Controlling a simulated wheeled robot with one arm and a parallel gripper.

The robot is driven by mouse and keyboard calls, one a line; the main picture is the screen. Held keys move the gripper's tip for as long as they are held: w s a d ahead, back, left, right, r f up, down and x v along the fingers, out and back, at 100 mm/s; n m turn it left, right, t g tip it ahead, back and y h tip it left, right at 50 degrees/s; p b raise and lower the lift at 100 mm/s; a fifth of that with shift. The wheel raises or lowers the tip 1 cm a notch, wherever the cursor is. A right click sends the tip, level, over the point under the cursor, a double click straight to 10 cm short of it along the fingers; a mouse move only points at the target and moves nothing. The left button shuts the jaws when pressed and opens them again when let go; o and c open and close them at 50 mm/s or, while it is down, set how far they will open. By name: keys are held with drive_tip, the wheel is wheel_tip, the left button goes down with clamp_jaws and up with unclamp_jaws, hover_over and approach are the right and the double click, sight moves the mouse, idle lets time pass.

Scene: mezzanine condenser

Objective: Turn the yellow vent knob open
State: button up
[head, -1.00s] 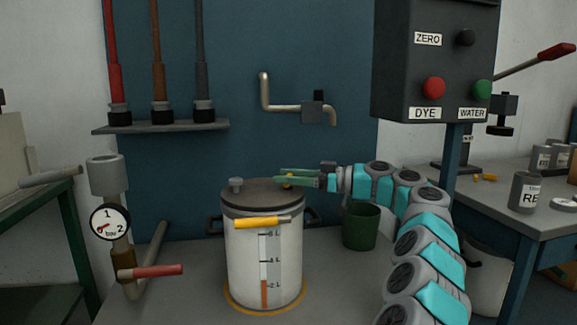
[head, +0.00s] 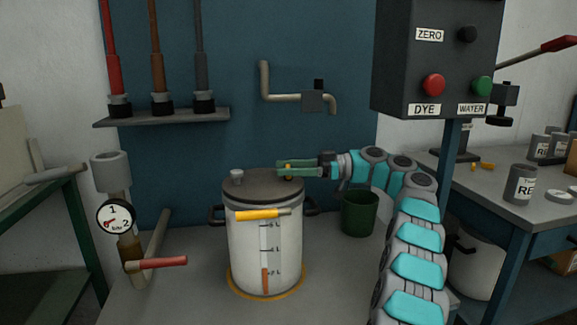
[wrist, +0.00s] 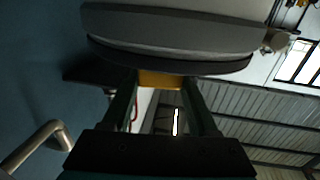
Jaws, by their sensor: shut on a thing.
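The yellow vent knob (head: 289,173) is on top of the dark lid (head: 262,187) of a white pot (head: 250,240), near the lid's right back side. It is mostly hidden by the fingers. My gripper (head: 284,168) reaches in from the right with green fingers, shut on the knob. In the wrist view the yellow knob (wrist: 160,80) shows between the two fingertips, against the lid's edge (wrist: 175,55). Its exact turned angle cannot be told.
A yellow handle (head: 256,214) sticks out at the pot's front, and a grey knob (head: 237,175) stands on the lid's left. A green bucket (head: 359,215) is right of the pot. A gauge (head: 117,216) and red-handled lever (head: 162,263) stand left. A button box (head: 435,60) hangs above right.

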drive_tip(key=shift+a+n+g, duration=0.15)
drive_tip(key=shift+n+g, duration=0.15)
drive_tip(key=shift+g, duration=0.2)
idle(0.3)
drive_tip(key=o, duration=1.4)
drive_tip(key=shift+r, duration=0.15)
